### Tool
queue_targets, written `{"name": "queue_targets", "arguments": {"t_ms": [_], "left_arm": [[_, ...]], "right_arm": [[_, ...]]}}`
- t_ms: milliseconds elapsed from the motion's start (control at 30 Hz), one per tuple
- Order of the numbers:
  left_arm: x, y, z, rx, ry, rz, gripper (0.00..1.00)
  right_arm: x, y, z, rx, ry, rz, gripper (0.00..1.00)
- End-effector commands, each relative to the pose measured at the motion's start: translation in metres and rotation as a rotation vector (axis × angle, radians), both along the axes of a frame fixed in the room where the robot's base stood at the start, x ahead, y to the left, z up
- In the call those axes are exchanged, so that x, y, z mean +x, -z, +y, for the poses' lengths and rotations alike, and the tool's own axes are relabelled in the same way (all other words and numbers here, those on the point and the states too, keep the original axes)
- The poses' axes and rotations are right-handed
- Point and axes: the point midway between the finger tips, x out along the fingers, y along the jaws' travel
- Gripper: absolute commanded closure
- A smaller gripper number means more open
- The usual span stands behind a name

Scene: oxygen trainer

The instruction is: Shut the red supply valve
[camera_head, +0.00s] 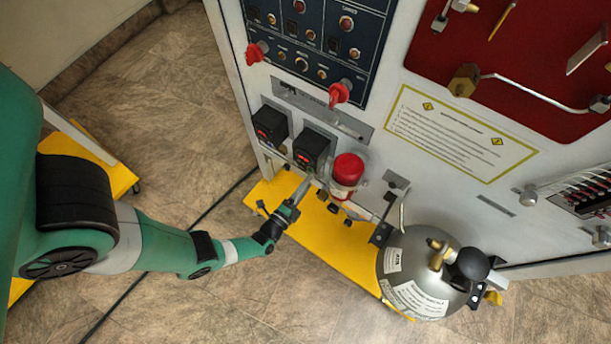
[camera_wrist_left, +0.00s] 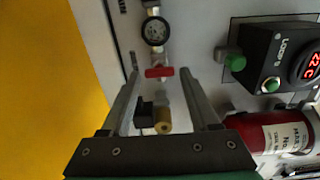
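The red supply valve shows in the left wrist view as a small red bar handle (camera_wrist_left: 159,72) on a pipe below a round pressure gauge (camera_wrist_left: 155,31). The handle lies crosswise to the pipe in that picture. My left gripper (camera_head: 303,187) is at the lower front of the cabinet, left of the red cylinder. Its two fingers are apart, with the handle showing between their tips; I cannot tell whether they touch it. A brass fitting (camera_wrist_left: 163,120) and a dark part sit lower between the fingers. In the head view I cannot make out the valve. My right gripper is not in view.
A red cylinder (camera_head: 347,170) stands close right of my left gripper. Black display boxes (camera_head: 311,148) project above it. A grey tank (camera_head: 420,270) stands at the lower right by the yellow base (camera_head: 345,240). Red knobs (camera_head: 339,95) project from the dark panel.

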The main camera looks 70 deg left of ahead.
Motion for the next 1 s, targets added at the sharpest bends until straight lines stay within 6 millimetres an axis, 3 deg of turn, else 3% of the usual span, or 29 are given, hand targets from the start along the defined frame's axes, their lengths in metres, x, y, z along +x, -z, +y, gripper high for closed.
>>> {"name": "queue_targets", "arguments": {"t_ms": [67,467,733,1000], "left_arm": [[0.0,0.0,0.0,-0.001,0.0,-0.001,0.22],[-0.006,0.0,-0.006,-0.003,0.005,0.001,0.22],[-0.046,-0.002,-0.037,-0.002,0.011,0.003,0.22],[-0.072,-0.001,-0.057,-0.002,0.01,0.0,0.22]], "right_arm": [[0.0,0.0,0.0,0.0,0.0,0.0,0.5],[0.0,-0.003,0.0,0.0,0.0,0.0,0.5],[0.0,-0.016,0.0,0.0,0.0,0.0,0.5],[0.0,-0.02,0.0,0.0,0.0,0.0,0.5]]}}
